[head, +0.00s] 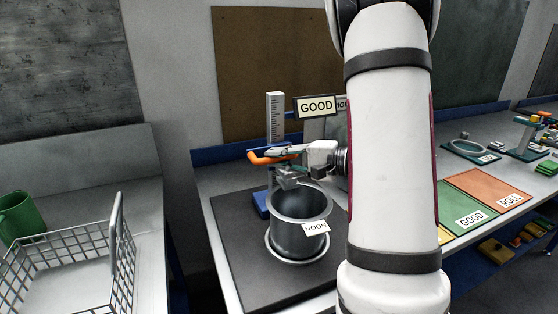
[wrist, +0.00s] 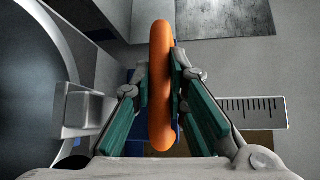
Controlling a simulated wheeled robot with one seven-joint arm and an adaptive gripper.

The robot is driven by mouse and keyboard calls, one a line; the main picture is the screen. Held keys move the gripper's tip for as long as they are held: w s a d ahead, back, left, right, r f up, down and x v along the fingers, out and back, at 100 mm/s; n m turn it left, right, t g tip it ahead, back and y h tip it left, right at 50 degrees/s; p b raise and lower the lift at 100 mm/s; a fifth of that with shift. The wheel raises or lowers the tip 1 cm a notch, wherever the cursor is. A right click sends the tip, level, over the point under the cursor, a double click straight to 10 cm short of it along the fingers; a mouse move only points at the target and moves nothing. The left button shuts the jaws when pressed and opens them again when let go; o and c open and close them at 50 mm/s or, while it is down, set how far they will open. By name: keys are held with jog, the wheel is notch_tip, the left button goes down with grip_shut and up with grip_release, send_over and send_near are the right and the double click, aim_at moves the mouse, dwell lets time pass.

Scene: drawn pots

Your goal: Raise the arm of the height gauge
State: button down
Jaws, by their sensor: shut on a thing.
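The height gauge (head: 275,118) stands behind the dark pot, with a pale ruled post and a blue base (head: 260,204). Its orange arm (head: 262,160) sticks out to the left, low on the post, above the pot's rim height. My gripper (head: 287,153) reaches in from the right and is shut on the orange arm. In the wrist view the orange arm (wrist: 161,115) runs upright between the two green-padded fingers. Part of the ruled post (wrist: 252,111) shows at the right there. The gripper hides part of the arm and post in the head view.
The dark pot (head: 296,238) with a NOON tag stands on a dark mat (head: 235,255), close below my gripper. A GOOD sign (head: 317,106) is just behind. A wire basket (head: 65,270) and green mug (head: 20,217) sit left. GOOD and ROLL panels lie right.

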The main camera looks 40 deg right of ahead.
notch_tip(320, 180, up, 10)
jog(key=shift+r+p, duration=0.1)
jog(key=shift+p, duration=0.2)
jog(key=c, duration=1.6)
grip_release()
jog(key=shift+o, duration=0.2)
jog(key=shift+s, duration=0.1)
jog(key=shift+s+d, duration=0.2)
jog(key=v, duration=1.1)
jog(key=shift+s, duration=0.2)
